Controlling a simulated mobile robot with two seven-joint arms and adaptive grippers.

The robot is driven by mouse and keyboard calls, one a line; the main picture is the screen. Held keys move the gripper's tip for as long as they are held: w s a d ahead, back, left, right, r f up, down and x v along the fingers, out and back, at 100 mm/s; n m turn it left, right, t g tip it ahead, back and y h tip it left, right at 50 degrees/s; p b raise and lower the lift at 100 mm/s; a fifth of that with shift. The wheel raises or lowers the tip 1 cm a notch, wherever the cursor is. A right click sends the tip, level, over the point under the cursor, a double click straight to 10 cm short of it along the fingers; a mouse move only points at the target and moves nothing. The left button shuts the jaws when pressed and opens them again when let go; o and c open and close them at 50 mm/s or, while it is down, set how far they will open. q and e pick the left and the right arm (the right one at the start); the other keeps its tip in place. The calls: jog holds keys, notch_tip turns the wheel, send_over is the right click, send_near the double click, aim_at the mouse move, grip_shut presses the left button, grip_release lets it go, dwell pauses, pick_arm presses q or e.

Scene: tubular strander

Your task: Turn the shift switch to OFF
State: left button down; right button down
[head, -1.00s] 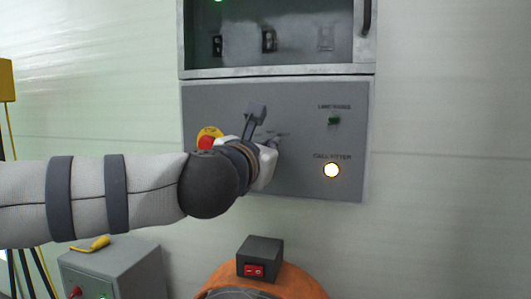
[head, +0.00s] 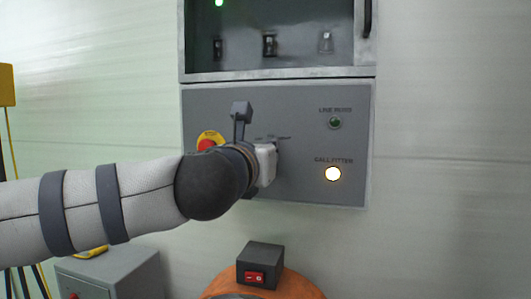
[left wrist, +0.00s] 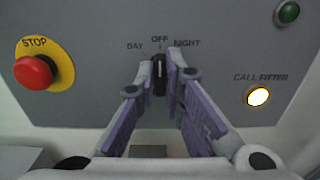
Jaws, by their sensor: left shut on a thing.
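The shift switch (left wrist: 160,68) is a small dark knob on the grey panel, with DAY, OFF and NIGHT printed around its top. In the left wrist view its visible part stands upright below the OFF label (left wrist: 159,38). My left gripper (left wrist: 161,78) is shut on the knob, one finger at each side, hiding part of it. In the head view my left gripper (head: 267,163) is against the panel, and the knob is mostly hidden behind it. My right gripper is in neither view.
A red STOP button (left wrist: 34,72) on a yellow plate is left of the switch. The lit CALL FITTER lamp (head: 333,174) and a green lamp (head: 335,123) are on the right. Below is a dark box with a red rocker switch (head: 255,277).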

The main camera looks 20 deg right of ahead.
pick_arm(q)
jog(key=c, duration=1.7)
grip_release()
jog(key=v, duration=1.2)
